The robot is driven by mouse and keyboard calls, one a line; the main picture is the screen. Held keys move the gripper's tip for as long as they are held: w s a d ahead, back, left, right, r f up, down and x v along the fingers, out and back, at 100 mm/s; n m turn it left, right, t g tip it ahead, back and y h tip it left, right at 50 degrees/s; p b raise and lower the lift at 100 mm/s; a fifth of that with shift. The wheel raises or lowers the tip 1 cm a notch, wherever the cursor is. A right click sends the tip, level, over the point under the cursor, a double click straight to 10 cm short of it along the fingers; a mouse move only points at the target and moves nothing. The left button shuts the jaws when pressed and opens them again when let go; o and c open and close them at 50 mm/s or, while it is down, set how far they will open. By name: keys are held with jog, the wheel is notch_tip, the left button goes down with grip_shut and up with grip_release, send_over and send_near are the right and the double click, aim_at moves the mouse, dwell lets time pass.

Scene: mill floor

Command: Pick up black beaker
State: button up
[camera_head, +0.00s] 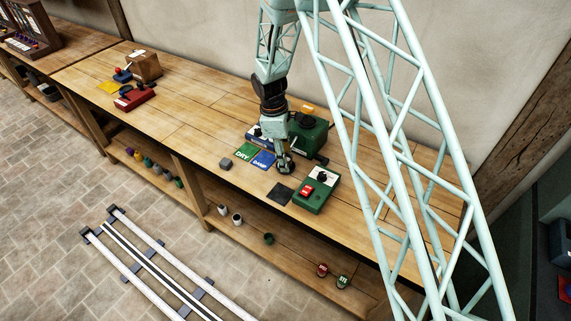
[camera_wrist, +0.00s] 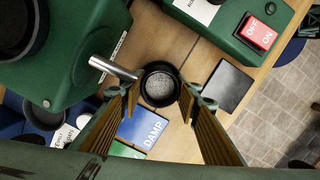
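The black beaker (camera_wrist: 159,85) is seen from above in the wrist view, round, with pale grainy stuff inside. It is beside the end of the silver spout (camera_wrist: 112,68) of a green machine (camera_wrist: 85,40). My gripper (camera_wrist: 159,98) has its two fingers apart, one on each side of the beaker; the fingertips are very close to its sides, and contact cannot be made out. In the head view my gripper (camera_head: 285,167) is low over the bench and hides most of the beaker.
The green machine (camera_head: 309,137) stands behind my gripper. A green switch box (camera_head: 313,195) and a black square plate (camera_head: 280,194) are to the right and front. Blue DAMP (camera_head: 263,160) and green DRY (camera_head: 244,151) cards and a grey block (camera_head: 226,163) lie left.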

jog(key=c, duration=0.5)
jog(key=shift+o, duration=0.2)
jog(key=shift+r, duration=0.1)
notch_tip(320, 180, up, 10)
dwell(0.5)
dwell(1.0)
